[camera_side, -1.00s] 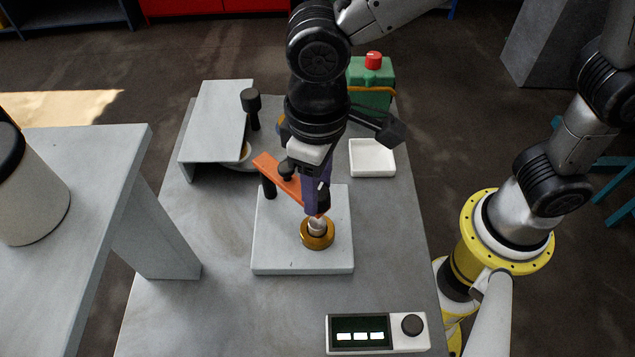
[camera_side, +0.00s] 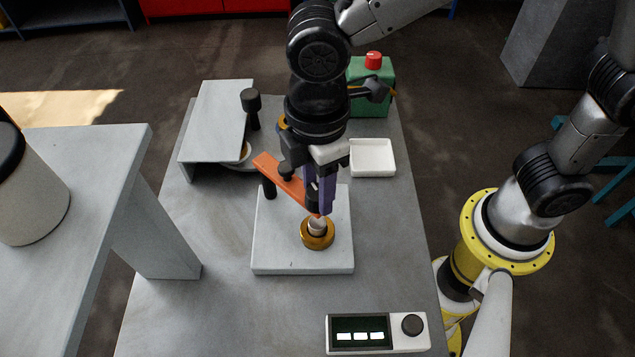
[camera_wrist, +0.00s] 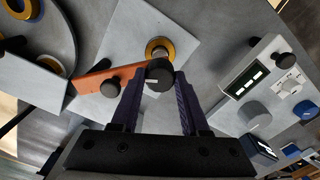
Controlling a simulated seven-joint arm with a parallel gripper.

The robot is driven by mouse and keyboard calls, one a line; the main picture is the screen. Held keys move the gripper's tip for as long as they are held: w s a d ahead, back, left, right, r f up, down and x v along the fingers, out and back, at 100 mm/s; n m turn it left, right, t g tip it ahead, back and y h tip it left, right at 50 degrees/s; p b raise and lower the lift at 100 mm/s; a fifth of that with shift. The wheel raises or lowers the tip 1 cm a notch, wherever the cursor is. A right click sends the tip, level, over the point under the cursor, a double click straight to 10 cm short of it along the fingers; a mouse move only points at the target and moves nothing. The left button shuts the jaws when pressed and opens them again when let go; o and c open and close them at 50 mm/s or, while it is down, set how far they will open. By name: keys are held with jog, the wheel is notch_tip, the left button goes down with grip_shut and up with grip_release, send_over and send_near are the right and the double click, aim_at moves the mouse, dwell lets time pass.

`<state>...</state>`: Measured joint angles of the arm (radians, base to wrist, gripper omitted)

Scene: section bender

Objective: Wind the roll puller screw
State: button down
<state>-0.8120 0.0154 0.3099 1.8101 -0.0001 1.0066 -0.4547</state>
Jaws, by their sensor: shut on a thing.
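The roll puller is an orange bar (camera_side: 283,180) with black knobs, standing over a light grey block (camera_side: 275,240); it also shows in the wrist view (camera_wrist: 97,82). At the bar's right end in the wrist view is the screw's black knob (camera_wrist: 159,75), between my purple fingers. My gripper (camera_side: 319,205) points down and is shut on this knob; in the wrist view the fingers (camera_wrist: 160,88) flank it. Below it a brass roll (camera_side: 317,239) sits around a silver shaft (camera_side: 317,226) on the block. The screw's lower part is mostly hidden.
A display box with a dial (camera_side: 377,333) lies at the front right. A white tray (camera_side: 372,158) and a green box with a red knob (camera_side: 372,85) stand behind. A grey raised plate (camera_side: 212,125) is at back left. The bench front left is clear.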

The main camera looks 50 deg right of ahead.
jog(key=shift+n, duration=0.8)
jog(key=shift+c, duration=2)
grip_release()
jog(key=shift+r, duration=0.1)
notch_tip(320, 180, up, 14)
jog(key=shift+f, duration=0.2)
